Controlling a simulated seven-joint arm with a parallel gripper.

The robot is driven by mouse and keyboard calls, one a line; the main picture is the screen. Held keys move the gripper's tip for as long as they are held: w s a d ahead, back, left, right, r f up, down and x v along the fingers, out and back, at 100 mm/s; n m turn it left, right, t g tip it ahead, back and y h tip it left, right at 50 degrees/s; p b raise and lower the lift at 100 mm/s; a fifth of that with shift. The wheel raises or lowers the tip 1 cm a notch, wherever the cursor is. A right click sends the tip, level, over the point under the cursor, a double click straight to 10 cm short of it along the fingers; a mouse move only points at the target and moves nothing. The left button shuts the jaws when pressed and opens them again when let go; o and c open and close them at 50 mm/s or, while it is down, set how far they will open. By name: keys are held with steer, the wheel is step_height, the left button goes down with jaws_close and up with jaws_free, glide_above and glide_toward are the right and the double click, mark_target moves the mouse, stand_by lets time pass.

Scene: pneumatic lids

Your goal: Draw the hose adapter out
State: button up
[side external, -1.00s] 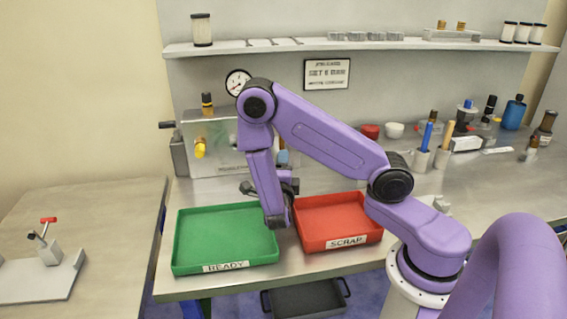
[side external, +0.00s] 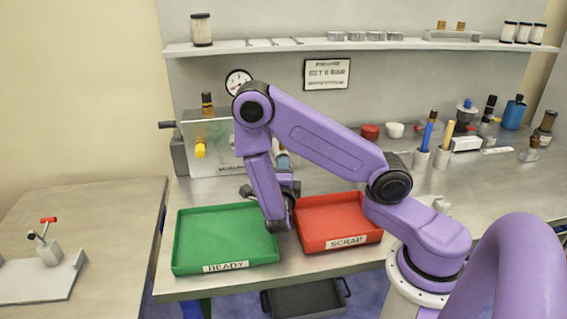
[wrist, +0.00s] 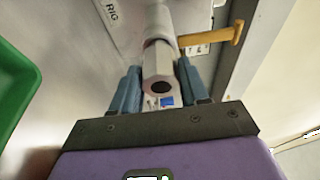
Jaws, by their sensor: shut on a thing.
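The hose adapter (wrist: 158,64) is a pale grey hexagonal piece with a dark bore facing the wrist camera. My gripper (wrist: 160,80) has its two blue fingers closed on either side of it. The adapter lies in line with a grey round pipe end (wrist: 156,18) just beyond it. A dark line shows where they meet; I cannot tell how deep the adapter sits. In the side view my gripper (side external: 282,160) is partly behind my arm, beside the grey rig box (side external: 222,133), and the adapter is hidden there.
A yellow lever (wrist: 212,35) sticks out right of the pipe in the wrist view. The green READY tray (side external: 225,235) and red SCRAP tray (side external: 340,222) lie in front of the rig, both empty. A pressure gauge (side external: 238,82) is above the rig.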

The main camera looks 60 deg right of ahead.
steer(key=shift+s+a, duration=0.7)
steer(key=shift+s, duration=0.05)
stand_by(0.4)
steer(key=shift+s+a+r, duration=0.6)
steer(key=shift+r, duration=0.65)
steer(key=shift+s+a+r, duration=0.55)
steer(key=shift+r, duration=0.75)
steer(key=shift+s+a+r, duration=0.6)
steer(key=shift+r, duration=0.65)
steer(key=shift+a, duration=0.1)
